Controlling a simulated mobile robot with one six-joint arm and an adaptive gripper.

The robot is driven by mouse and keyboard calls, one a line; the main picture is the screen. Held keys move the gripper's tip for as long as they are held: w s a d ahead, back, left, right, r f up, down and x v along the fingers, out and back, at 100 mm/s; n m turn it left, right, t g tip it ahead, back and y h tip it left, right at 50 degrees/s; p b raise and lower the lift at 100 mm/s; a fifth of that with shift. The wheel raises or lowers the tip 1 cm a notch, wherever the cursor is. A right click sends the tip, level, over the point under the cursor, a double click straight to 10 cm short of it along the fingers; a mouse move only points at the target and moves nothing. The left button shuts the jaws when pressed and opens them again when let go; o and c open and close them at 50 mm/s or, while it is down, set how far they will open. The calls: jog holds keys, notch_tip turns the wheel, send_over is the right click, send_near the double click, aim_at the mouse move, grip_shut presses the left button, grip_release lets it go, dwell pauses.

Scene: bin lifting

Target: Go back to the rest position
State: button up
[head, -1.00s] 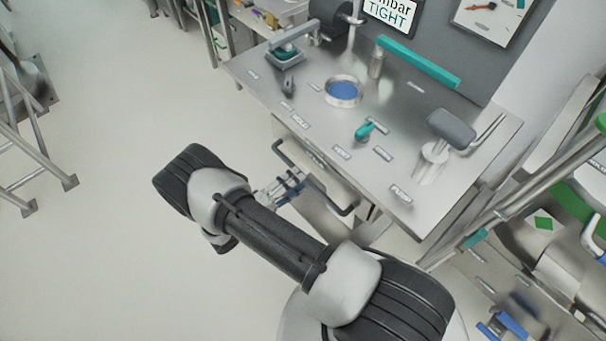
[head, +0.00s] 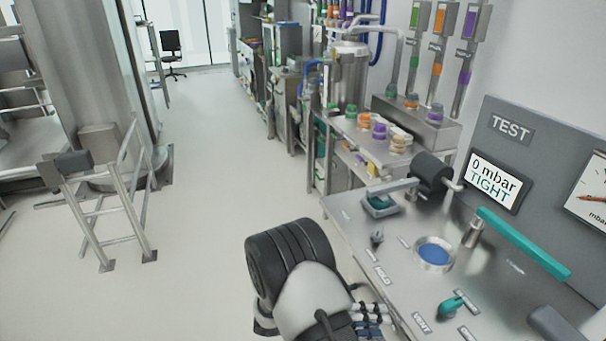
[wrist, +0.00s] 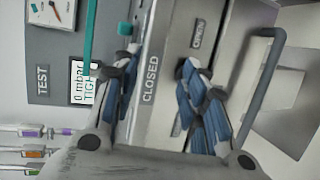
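My gripper shows in the wrist view (wrist: 163,95) with its two blue-padded fingers spread apart and nothing held between them. Behind the fingers is the metal front of the test bench, with a CLOSED label (wrist: 151,80). In the head view my gripper is partly visible at the bottom (head: 370,320), beside the front edge of the test bench (head: 345,235), and my own arm hides part of it. I cannot tell how far the fingers are from the bench front.
The bench carries a round blue-centred port (head: 434,254), a teal-handled valve (head: 452,305) and a teal bar (head: 522,243). A screen (head: 494,182) reads 0 mbar TIGHT. A dark handle (wrist: 262,85) stands right of the fingers. Metal steps (head: 105,205) stand left; the floor aisle between is clear.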

jog(key=s+d+r+m+g+y, duration=0.2)
jog(key=s+r+g+y, duration=0.15)
jog(key=r, duration=0.65)
jog(key=s+a+r+t+y, duration=0.2)
jog(key=s+r+t+y, duration=0.1)
jog(key=s+r+y, duration=0.3)
jog(key=s+a+r+t+y, duration=0.3)
jog(key=s+r+y, duration=0.3)
jog(key=s+r, duration=0.3)
jog(key=shift+s+r+n+t, duration=0.25)
jog(key=shift+s+n+t, duration=0.15)
jog(key=shift+s+t, duration=0.45)
